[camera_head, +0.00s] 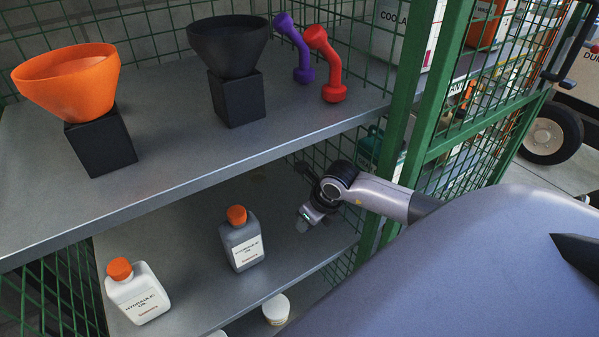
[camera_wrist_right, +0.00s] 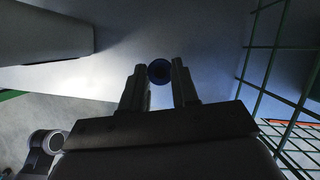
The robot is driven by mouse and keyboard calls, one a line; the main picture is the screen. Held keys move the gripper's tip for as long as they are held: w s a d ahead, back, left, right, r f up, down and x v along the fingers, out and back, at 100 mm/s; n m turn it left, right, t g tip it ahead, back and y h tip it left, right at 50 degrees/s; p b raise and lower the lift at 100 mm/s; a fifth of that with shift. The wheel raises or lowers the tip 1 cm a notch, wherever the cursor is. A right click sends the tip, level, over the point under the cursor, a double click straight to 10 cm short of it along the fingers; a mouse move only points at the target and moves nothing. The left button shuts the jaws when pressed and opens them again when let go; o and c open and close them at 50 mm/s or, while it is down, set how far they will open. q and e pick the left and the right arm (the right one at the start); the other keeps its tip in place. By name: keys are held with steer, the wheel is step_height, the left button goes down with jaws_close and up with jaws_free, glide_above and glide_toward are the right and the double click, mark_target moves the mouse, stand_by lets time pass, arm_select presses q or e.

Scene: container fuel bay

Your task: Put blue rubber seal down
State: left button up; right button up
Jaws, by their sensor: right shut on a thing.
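A blue rubber seal (camera_wrist_right: 159,72), seen as a small dark-blue ring, is between the two fingertips of my right gripper (camera_wrist_right: 160,82) in the right wrist view. My right gripper (camera_head: 311,216) is shut on it. In the head view this gripper reaches in from the right over the lower shelf (camera_head: 185,240), to the right of the grey bottle. The seal cannot be made out in the head view. I cannot tell how far the seal is from the shelf surface. My left gripper is not in view.
The upper shelf (camera_head: 185,125) above holds orange (camera_head: 72,85) and black funnels (camera_head: 230,45). Green mesh (camera_head: 435,110) closes the right side.

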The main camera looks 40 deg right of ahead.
mark_target(303, 239)
steer(key=shift+f+b, duration=0.4)
steer(key=shift+f, duration=2.4)
steer(key=shift+f, duration=0.2)
steer(key=o, duration=1)
steer(key=shift+r, duration=0.1)
steer(key=shift+r, duration=0.1)
